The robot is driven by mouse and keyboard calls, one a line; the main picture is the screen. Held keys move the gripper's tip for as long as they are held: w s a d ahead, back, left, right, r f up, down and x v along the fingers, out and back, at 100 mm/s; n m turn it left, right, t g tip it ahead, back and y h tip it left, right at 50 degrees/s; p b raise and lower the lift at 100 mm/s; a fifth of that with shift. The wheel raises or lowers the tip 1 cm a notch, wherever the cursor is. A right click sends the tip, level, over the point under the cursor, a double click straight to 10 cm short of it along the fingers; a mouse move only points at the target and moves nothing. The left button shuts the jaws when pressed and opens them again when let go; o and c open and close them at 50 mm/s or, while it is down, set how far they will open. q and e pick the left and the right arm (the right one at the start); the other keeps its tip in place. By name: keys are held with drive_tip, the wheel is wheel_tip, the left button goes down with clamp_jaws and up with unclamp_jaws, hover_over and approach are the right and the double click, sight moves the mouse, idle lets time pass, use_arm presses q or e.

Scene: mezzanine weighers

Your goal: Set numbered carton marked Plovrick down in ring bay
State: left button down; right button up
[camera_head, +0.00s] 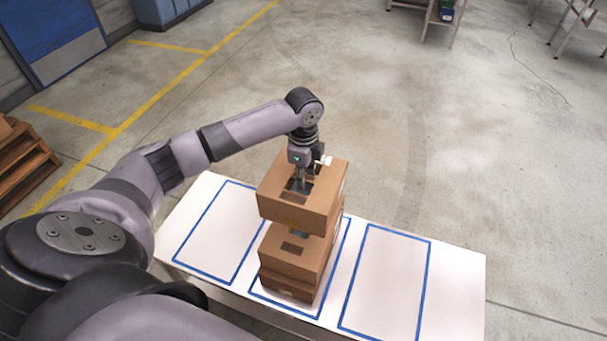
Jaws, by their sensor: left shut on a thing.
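My left gripper (303,182) reaches down from above and is shut on a brown carton (283,206), at an opening in its top. The held carton is roughly level, over a stack of brown cartons (290,262) in the middle blue-outlined bay. It hides part of the stack's top; I cannot tell how big any gap is. No name or number is readable on the cartons, so I cannot tell which is Plovrick. The white table (463,290) has three blue-outlined bays; none shows a readable ring mark. My right gripper is out of view.
The left bay (218,235) and right bay (385,285) are empty. My left arm spans the table's left end. Open concrete floor lies behind the table, with metal stands at the back right.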

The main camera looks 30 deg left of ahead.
use_arm(q)
drive_tip(key=shift+f+b, duration=0.95)
drive_tip(key=shift+f, duration=1.5)
drive_tip(key=shift+f+b, duration=1.15)
drive_tip(key=shift+f, duration=1.45)
drive_tip(key=shift+f, duration=0.25)
drive_tip(key=c, duration=1.4)
unclamp_jaws()
